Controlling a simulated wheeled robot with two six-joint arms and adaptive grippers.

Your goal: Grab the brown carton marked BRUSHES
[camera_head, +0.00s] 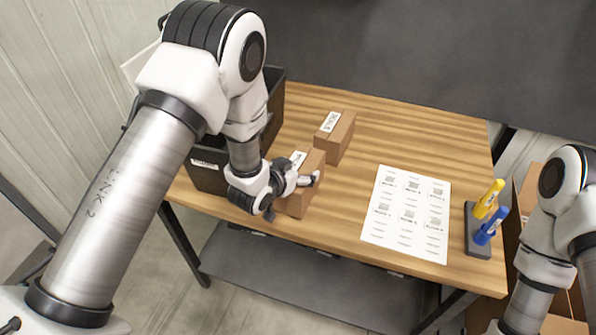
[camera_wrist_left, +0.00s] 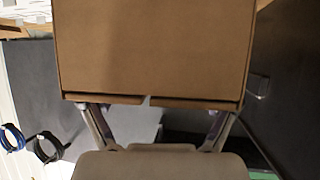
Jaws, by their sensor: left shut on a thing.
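A brown carton (camera_head: 313,165) with a white label stands near the table's front edge, left of centre. Its label is partly hidden by my left arm and I cannot read it. My left gripper (camera_head: 302,182) is shut on this carton, with a finger against its side. In the left wrist view the carton (camera_wrist_left: 155,48) fills the upper middle, between the two fingers. A second brown carton (camera_head: 337,137) with a white label stands just behind it to the right; its lettering is too small to read surely. My right gripper is out of view.
A dark bin (camera_head: 208,172) with a label stands at the table's left. A printed white sheet (camera_head: 406,213) lies right of centre. A dark holder (camera_head: 474,238) with yellow and blue markers stands at the right edge. The wooden table (camera_head: 420,135) is bare behind the sheet.

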